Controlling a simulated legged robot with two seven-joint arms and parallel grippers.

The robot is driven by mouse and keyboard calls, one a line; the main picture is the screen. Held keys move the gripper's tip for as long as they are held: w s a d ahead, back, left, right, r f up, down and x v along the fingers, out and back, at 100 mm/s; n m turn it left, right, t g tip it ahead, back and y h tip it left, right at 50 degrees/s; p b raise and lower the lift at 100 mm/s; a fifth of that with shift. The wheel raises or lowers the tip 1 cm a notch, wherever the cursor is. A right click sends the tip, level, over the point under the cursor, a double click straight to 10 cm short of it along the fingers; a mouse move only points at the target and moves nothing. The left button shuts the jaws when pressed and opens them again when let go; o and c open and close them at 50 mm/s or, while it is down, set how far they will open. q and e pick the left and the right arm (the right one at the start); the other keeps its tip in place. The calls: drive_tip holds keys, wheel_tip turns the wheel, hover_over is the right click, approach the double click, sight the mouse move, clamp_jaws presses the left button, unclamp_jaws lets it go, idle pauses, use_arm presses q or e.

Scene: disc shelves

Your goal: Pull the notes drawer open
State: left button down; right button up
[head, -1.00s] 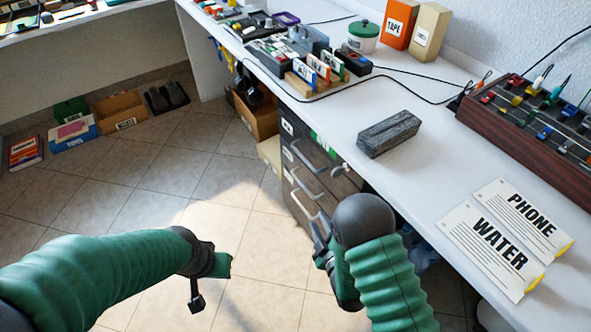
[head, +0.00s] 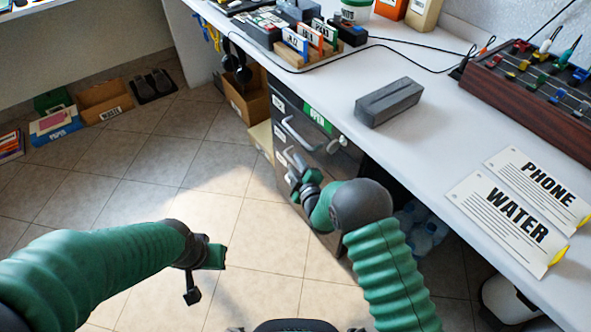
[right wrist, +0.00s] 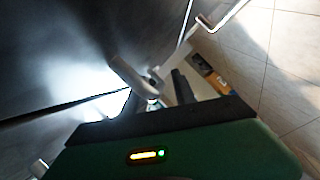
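A dark drawer cabinet (head: 342,160) stands under the white desk, with pale bar handles down its front. Its top drawer carries a green label (head: 318,117), too small to read surely; a pale handle (head: 298,133) sits below it. My right gripper (head: 297,167) is at the cabinet front, beside a lower handle and partly covering it. In the right wrist view my right gripper (right wrist: 158,92) seems open, with a pale handle (right wrist: 130,78) at its fingers; contact is unclear. My left gripper (head: 200,270) hangs empty over the floor, its finger gap unclear.
The desk bears a grey block (head: 388,101), WATER (head: 510,222) and PHONE (head: 540,188) cards and a mixer-like panel (head: 530,95). Cardboard boxes (head: 250,105) stand beyond the cabinet. Bottles (head: 425,232) sit under the desk. The tiled floor before the cabinet is clear.

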drive_tip(key=shift+w, duration=0.15)
drive_tip(key=shift+a, duration=0.1)
clamp_jaws()
drive_tip(key=shift+f, duration=0.15)
idle(1.1)
